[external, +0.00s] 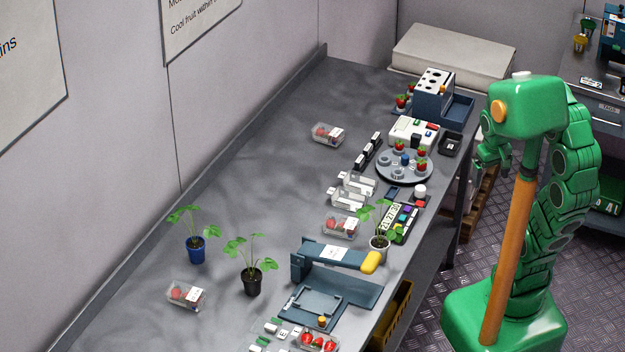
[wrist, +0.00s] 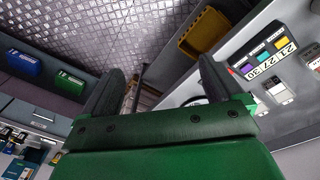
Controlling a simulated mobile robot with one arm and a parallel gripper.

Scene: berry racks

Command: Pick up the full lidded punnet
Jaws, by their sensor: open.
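Several clear punnets with red berries and white labels stand on the grey bench. One punnet (external: 327,134) is toward the back, one punnet (external: 341,227) is mid-bench by the display unit, and one punnet (external: 187,294) is at the front left by the potted plants. Another punnet (external: 319,341) at the bottom edge shows bright strawberries and is partly cut off. I cannot tell which are full or lidded. My gripper (external: 490,153) is right of the bench, apart from all punnets. In the wrist view my gripper (wrist: 155,88) is open, with nothing between its fingers.
A yellow crate (wrist: 206,35) sits low beside the bench. The bench's middle left is clear.

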